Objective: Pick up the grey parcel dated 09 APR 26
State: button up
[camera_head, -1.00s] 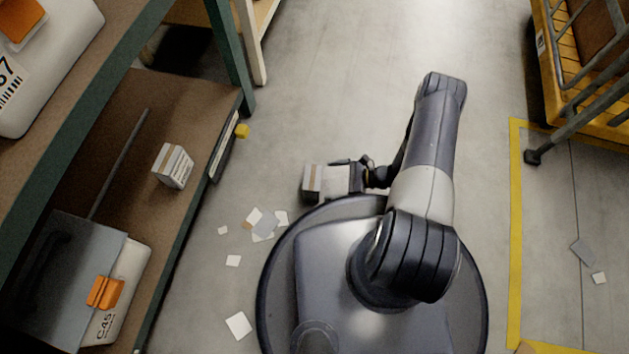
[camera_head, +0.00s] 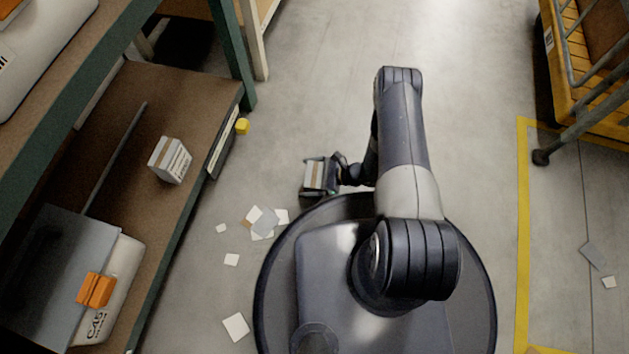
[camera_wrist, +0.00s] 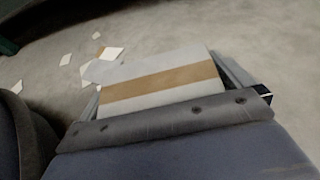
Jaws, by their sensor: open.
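A small grey parcel with a brown tape band (camera_head: 320,174) is between the jaws of my gripper (camera_head: 321,176), just beyond the rim of my base. In the wrist view, the parcel (camera_wrist: 160,82) lies between the spread fingers. My gripper is open around it; I cannot tell whether either finger touches it. No date shows on this parcel's visible face. A second small grey parcel (camera_head: 170,160) with brown tape and a printed label stands on the lower shelf at left. Its print is too small to read.
The brown shelf (camera_head: 206,98) has a green post at its corner. A grey case (camera_head: 60,265) and a white bag with an orange clip (camera_head: 112,300) lie on it. Paper scraps (camera_head: 265,222) litter the floor. A yellow cart (camera_head: 560,60) stands at right. The middle aisle is clear.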

jog(key=shift+c, duration=0.3)
jog(key=c, duration=0.9)
